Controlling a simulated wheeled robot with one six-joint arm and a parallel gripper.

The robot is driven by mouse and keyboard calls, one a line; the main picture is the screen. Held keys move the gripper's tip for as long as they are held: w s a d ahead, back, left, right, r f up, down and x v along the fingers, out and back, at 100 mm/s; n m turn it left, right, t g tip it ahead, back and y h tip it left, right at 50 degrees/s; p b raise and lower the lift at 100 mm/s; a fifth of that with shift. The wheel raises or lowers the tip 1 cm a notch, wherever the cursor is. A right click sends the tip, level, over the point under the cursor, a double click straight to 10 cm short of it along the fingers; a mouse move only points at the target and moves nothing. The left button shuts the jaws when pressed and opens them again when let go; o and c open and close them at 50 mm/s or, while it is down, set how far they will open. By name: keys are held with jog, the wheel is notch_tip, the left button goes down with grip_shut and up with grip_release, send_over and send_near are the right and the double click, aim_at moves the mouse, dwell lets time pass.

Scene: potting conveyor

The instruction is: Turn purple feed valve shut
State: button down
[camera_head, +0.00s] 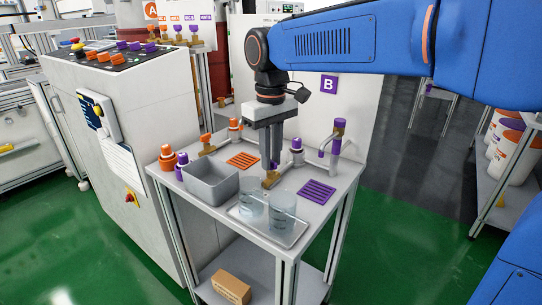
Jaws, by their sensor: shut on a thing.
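The purple feed valve (269,181) sits near the middle of the bench, its brass body low behind the clear beakers. My gripper (271,158) points straight down over it from above. Its fingers are shut on the valve's purple handle, of which only a sliver shows. The fingers hide most of the handle, so I cannot tell its exact angle. A purple-capped fitting (297,146) stands just right of the fingers, on the pipework.
The grey bench (335,178) carries a grey bin (210,190), an orange grate (243,160), a purple grate (317,192) and a tray with two clear beakers (282,210) close in front. An orange valve (206,139) stands left. A purple-topped pipe (340,123) stands right.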

jog(key=shift+n, duration=1.1)
jog(key=c, duration=1.6)
grip_release()
jog(key=shift+c, duration=0.2)
jog(key=shift+r, duration=0.1)
notch_tip(320, 180, up, 17)
jog(key=shift+r, duration=0.1)
